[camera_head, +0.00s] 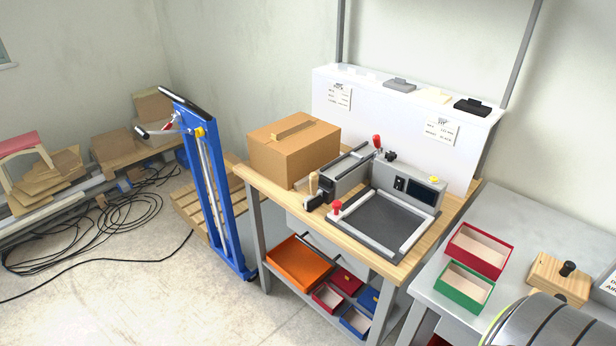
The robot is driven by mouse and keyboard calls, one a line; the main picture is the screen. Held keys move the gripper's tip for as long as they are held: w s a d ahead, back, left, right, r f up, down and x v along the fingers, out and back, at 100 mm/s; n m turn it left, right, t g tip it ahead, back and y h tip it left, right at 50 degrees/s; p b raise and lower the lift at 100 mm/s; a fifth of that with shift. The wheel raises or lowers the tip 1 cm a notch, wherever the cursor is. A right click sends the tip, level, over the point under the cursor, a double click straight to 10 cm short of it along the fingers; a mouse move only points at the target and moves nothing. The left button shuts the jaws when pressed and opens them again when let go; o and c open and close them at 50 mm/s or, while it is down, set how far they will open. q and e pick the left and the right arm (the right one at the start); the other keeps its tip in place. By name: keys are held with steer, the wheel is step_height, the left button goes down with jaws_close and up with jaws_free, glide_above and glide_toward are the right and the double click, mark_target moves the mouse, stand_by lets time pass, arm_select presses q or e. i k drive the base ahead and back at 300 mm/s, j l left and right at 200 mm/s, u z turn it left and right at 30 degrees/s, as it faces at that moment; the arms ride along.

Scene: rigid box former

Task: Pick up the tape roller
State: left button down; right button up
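What looks like the tape roller (313,187), a small tool with an upright pale wooden handle and a dark roller-like base, stands on the wooden bench top (411,258). It is just in front of the cardboard box and left of the black-topped machine. Nothing holds it. Its fine detail is too small to tell. Neither of my grippers shows in this view.
A cardboard box (292,158) and a machine with a red-knobbed lever (385,222) crowd the bench. Red (479,250) and green (464,287) trays and a wooden block (558,279) sit on the grey table. A blue upright stand (212,190) is left of the bench.

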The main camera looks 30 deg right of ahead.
mark_target(314, 200)
steer(key=z, duration=1.15)
